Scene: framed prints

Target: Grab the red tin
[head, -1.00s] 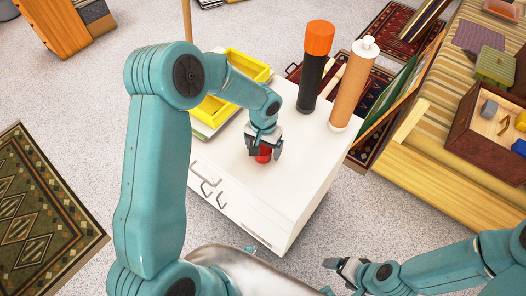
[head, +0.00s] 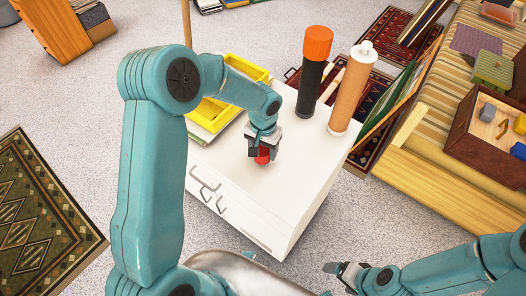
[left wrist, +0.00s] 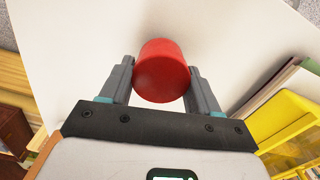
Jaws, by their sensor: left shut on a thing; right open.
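The red tin (head: 262,157) is at the white cabinet top (head: 300,150), mostly hidden by my left gripper in the head view. In the left wrist view the tin (left wrist: 162,70) is a plain red cylinder between the two fingers. My left gripper (head: 263,152) is shut on it, with a finger against each side. I cannot tell whether the tin touches the cabinet top or is slightly above it. My right gripper (head: 338,270) is open and empty at the lower right, away from the cabinet.
A yellow tray (head: 240,72) stands behind my left gripper. A black bottle with an orange cap (head: 312,75) and a tan tube (head: 352,92) stand upright at the cabinet's back right. The cabinet top's front right is clear. A striped sofa (head: 430,140) is to the right.

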